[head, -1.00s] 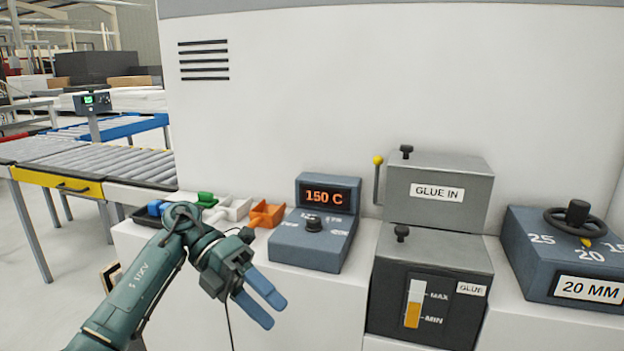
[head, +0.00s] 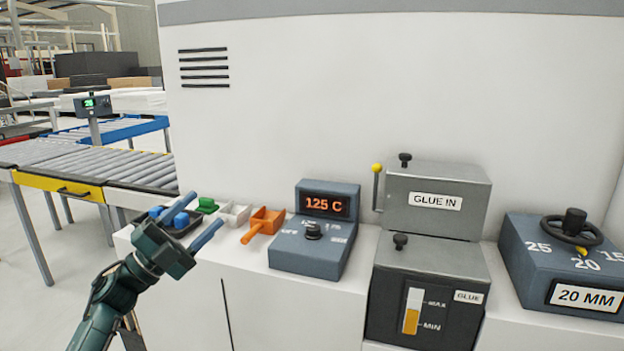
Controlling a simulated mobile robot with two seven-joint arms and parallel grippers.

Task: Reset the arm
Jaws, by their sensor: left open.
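My left arm comes in from the lower left, and its gripper (head: 193,221) is open and empty. Its two blue fingers are spread apart and point up and to the right, in front of the small bins at the left end of the white counter. It appears apart from the temperature control box (head: 307,257), whose display (head: 325,203) reads 125 C and whose black knob (head: 313,230) sits on the sloped top. My right gripper is not in view.
A black tray (head: 181,232), a green piece (head: 207,205), a white bin (head: 234,214) and an orange scoop (head: 262,223) are near the gripper. The GLUE IN box (head: 437,190), glue tank (head: 429,290) and 20 MM handwheel box (head: 566,268) stand rightward. A roller conveyor (head: 85,163) is at left.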

